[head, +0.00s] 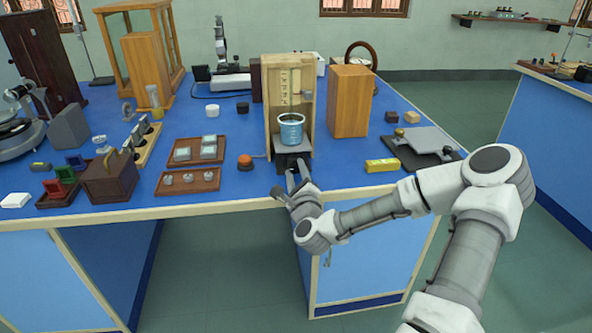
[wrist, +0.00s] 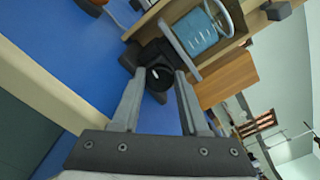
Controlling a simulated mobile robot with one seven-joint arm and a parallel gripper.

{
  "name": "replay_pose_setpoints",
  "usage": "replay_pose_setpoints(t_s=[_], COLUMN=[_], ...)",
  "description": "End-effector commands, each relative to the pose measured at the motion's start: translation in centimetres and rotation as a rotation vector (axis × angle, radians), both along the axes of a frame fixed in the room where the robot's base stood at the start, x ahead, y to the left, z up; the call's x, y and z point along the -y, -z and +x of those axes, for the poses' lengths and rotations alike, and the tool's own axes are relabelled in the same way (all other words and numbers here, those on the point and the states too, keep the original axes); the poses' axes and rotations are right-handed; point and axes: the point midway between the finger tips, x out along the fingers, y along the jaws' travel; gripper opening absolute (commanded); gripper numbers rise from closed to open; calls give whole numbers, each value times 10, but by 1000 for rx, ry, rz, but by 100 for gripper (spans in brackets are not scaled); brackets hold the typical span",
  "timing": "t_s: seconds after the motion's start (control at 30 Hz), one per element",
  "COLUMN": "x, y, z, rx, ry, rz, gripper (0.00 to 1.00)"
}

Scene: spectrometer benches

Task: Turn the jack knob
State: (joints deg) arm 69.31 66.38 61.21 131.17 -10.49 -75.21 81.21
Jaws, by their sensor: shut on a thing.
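The jack knob (wrist: 159,79) is a round black knob with a white mark, at the front of a dark jack (wrist: 150,56). In the wrist view my gripper (wrist: 160,84) has one finger on each side of the knob and is shut on it. In the head view the jack (head: 292,160) stands inside an open wooden case (head: 270,112), with a blue beaker (head: 291,130) on top. My gripper (head: 292,181) is at the front of the jack and hides the knob there. The beaker also shows in the wrist view (wrist: 195,36).
A closed wooden box (head: 350,101) stands right of the case. An orange-topped button (head: 245,161) and wooden trays (head: 188,181) lie to the left. A yellow box (head: 382,165) and a dark flat plate (head: 421,146) lie to the right. The blue bench's front edge (head: 380,188) runs under my arm.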

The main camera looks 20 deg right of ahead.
Motion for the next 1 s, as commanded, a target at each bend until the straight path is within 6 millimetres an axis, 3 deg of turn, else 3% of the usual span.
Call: replay_pose_setpoints(t_s=[0.73,0.77,0.9,1.0], x=[1,1,1,0], y=[0,0,0,0], z=[0,0,0,0], rx=[-24,-24,-25,-26], ry=[3,3,2,1], rz=[-91,-91,-91,-89], gripper=[0,46,71,74])
